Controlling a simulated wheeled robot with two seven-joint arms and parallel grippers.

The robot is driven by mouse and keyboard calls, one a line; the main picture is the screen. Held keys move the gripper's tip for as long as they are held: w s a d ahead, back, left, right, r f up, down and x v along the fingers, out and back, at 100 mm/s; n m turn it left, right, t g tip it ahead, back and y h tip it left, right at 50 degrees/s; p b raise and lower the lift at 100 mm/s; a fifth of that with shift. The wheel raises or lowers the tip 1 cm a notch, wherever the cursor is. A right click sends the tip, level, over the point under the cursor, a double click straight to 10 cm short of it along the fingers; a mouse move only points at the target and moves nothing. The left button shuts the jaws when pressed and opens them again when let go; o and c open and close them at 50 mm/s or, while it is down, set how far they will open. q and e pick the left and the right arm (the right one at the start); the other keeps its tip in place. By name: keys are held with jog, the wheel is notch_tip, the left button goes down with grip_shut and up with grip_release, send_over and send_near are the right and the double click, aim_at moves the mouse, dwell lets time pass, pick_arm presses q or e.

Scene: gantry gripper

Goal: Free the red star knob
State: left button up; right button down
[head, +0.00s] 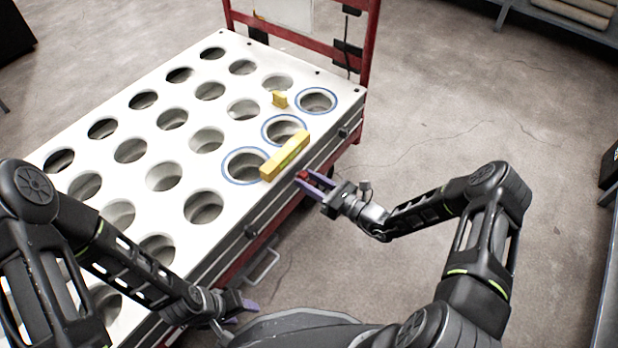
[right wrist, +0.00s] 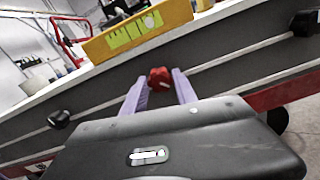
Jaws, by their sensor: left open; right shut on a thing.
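The red star knob (right wrist: 160,78) sits at the dark side of the table, below its white top edge. It also shows in the head view (head: 302,176), small, between the purple fingers. My right gripper (head: 312,181) is shut on the knob; in the right wrist view its fingers (right wrist: 159,88) stand on either side of it. How deep the grip is cannot be told. My left gripper (head: 240,306) is open and empty by the table's near side, low in the head view.
The white table top (head: 222,132) has rows of round holes, three ringed in blue. A yellow bar (head: 285,157) lies by the edge above the knob, and a small yellow block (head: 279,99) stands farther back. A red frame (head: 367,60) rises behind.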

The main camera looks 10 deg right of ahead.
jog(key=n+p, duration=0.1)
jog(key=n, duration=0.2)
jog(key=shift+r+n, duration=0.1)
jog(key=shift+n, duration=0.2)
jog(key=n+p, duration=0.2)
jog(key=n, duration=0.2)
jog(key=shift+n, duration=0.3)
jog(key=n+p, duration=0.2)
jog(key=n, duration=0.2)
jog(key=n+p, duration=0.1)
jog(key=n, duration=0.3)
jog(key=n+p, duration=0.1)
jog(key=n, duration=0.1)
jog(key=shift+n+p, duration=0.35)
jog(key=shift+n, duration=0.05)
jog(key=n+p, duration=0.1)
jog(key=n, duration=0.1)
jog(key=shift+n, duration=0.4)
pick_arm(q)
notch_tip(320, 180, up, 11)
jog(key=s+d+p, duration=0.1)
jog(key=p, duration=0.1)
jog(key=shift+s+d, duration=0.4)
pick_arm(e)
jog(key=n, duration=0.4)
jog(key=shift+n, duration=0.4)
pick_arm(q)
jog(key=shift+r, duration=0.15)
pick_arm(e)
jog(key=shift+f, duration=0.2)
